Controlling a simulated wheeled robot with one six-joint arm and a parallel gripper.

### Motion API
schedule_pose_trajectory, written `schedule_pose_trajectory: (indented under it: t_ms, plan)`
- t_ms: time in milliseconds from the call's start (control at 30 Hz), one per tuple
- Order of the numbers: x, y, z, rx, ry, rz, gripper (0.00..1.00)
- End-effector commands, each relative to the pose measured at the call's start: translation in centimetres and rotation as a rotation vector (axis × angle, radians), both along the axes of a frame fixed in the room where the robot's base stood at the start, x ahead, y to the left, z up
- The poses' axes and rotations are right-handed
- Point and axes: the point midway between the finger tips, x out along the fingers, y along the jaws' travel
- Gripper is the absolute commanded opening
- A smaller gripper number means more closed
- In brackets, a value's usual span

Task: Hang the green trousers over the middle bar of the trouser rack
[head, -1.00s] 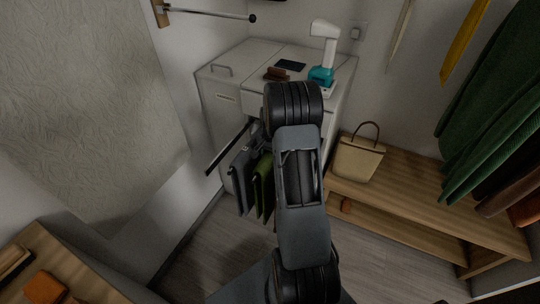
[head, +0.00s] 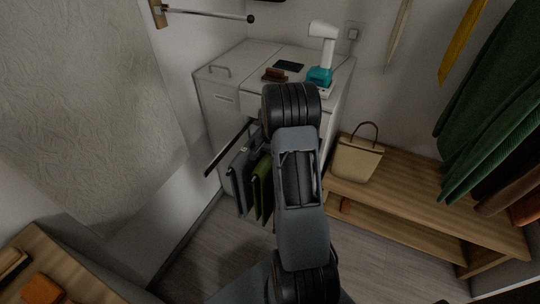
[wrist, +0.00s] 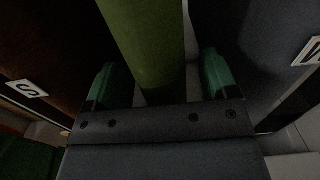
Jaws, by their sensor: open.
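The green trousers (head: 262,187) hang folded beside grey trousers (head: 239,178) at the trouser rack (head: 229,148), below the white cabinet's front. My arm covers part of the rack and hides my gripper in the head view. In the wrist view the green trousers (wrist: 150,45) pass between the two green fingers of my gripper (wrist: 160,78). The fingers are open, one on each side of the cloth, with a gap showing at the right finger. The bar under the green trousers is hidden, so I cannot tell how they rest on it.
In the wrist view a dark brown garment (wrist: 45,45) with an S label is at left, and a dark grey one (wrist: 235,45) with another label is at right, both close. A wooden bench (head: 410,190) with a bag (head: 357,159) stands right of the white cabinet (head: 222,97).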

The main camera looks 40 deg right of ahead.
Motion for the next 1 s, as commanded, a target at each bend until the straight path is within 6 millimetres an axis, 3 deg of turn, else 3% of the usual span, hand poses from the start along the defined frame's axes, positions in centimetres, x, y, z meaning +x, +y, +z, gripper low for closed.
schedule_pose_trajectory:
  t_ms: [167, 700, 1000]
  plan:
    - [0.0, 0.0, 0.6, 0.0, 0.0, 0.0, 0.8]
    - [0.0, -0.1, 10.6, -0.001, -0.002, 0.0, 0.8]
    - [0.0, -0.1, 13.5, 0.0, -0.001, 0.0, 0.8]
